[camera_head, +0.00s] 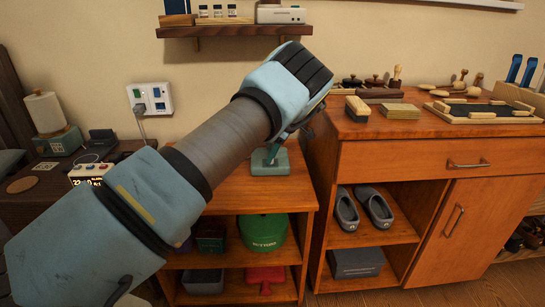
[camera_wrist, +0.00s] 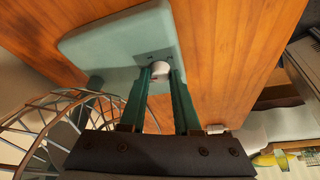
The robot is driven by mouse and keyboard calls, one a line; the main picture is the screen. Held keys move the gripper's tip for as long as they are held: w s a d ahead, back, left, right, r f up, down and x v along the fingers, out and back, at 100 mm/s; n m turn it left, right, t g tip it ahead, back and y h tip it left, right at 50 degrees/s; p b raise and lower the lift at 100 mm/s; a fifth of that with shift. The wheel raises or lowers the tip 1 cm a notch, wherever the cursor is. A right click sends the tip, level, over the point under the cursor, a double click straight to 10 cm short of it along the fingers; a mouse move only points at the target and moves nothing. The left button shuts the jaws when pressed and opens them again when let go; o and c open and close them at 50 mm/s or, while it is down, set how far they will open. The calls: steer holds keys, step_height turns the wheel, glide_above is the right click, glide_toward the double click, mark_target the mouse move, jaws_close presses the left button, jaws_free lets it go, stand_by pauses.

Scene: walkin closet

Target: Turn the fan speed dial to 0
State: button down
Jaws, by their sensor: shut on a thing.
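The fan's teal base (camera_wrist: 105,45) lies flat on the wooden surface in the wrist view, with its wire cage (camera_wrist: 50,125) at the left. The fan speed dial (camera_wrist: 160,70) is a small pale round knob on the base. My gripper (camera_wrist: 160,76) is shut on the dial, one dark green finger on each side. The dial's markings are too small to read. In the head view the fan base (camera_head: 268,165) sits on the low shelf unit, below the end of my arm, which hides most of the fan.
A taller wooden cabinet (camera_head: 440,155) with brushes and a tray on top stands close to the right. A wall shelf (camera_head: 235,29) with small jars and a white box is above my arm. A digital clock (camera_head: 90,174) and a paper roll (camera_head: 45,112) stand at the left.

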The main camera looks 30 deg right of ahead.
steer(key=shift+s, duration=0.1)
stand_by(0.3)
steer(key=c, duration=0.9)
jaws_free()
steer(key=shift+d+f, duration=0.1)
step_height(320, 180, up, 10)
steer(key=shift+r+b, duration=0.1)
steer(key=shift+b, duration=0.3)
